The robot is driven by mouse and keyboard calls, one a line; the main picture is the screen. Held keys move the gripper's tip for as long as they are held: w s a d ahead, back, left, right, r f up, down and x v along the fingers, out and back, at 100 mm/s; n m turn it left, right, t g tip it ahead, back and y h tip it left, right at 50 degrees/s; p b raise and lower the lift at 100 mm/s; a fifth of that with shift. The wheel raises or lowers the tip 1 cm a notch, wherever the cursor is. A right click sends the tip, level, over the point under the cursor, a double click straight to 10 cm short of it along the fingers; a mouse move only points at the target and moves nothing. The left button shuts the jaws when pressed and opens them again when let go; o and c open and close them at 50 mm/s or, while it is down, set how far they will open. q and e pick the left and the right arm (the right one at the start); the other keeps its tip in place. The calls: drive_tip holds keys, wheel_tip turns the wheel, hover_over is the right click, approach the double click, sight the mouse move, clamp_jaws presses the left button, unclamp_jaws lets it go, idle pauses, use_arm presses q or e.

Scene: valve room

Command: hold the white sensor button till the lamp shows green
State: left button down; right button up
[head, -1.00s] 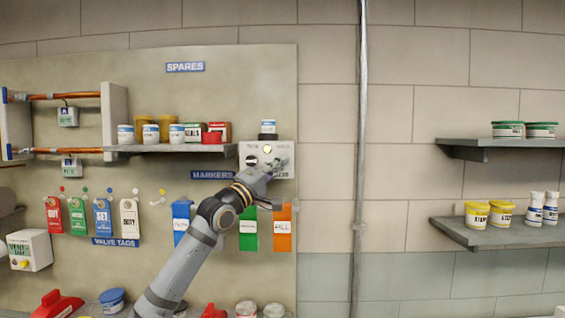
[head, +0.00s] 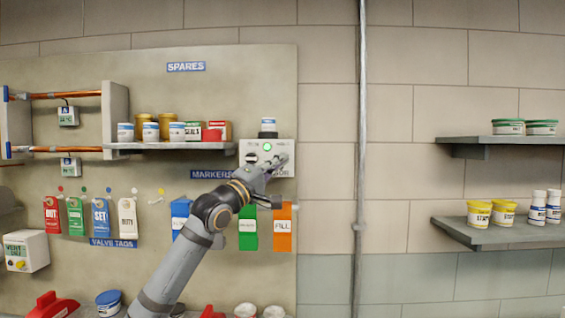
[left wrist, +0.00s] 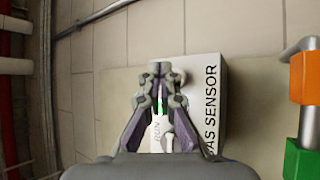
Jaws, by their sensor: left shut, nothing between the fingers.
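Green also shows between my fingers in the left wrist view. My left gripper (head: 284,159) is shut and empty, its tips against or just in front of the box's right part. In the left wrist view the gripper (left wrist: 159,72) covers much of the box face. The white button is hidden behind it, so I cannot see contact. My right gripper is out of view.
The spares shelf (head: 165,147) holds tubs and jars to the left.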

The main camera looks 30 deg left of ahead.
use_arm(q)
drive_tip(key=s+d+b, duration=0.1)
drive_tip(key=s+b, duration=0.1)
drive_tip(key=s+d+b, duration=0.1)
drive_tip(key=s, duration=0.1)
drive_tip(key=shift+d+b, duration=0.2)
drive_tip(key=shift+b, duration=0.15)
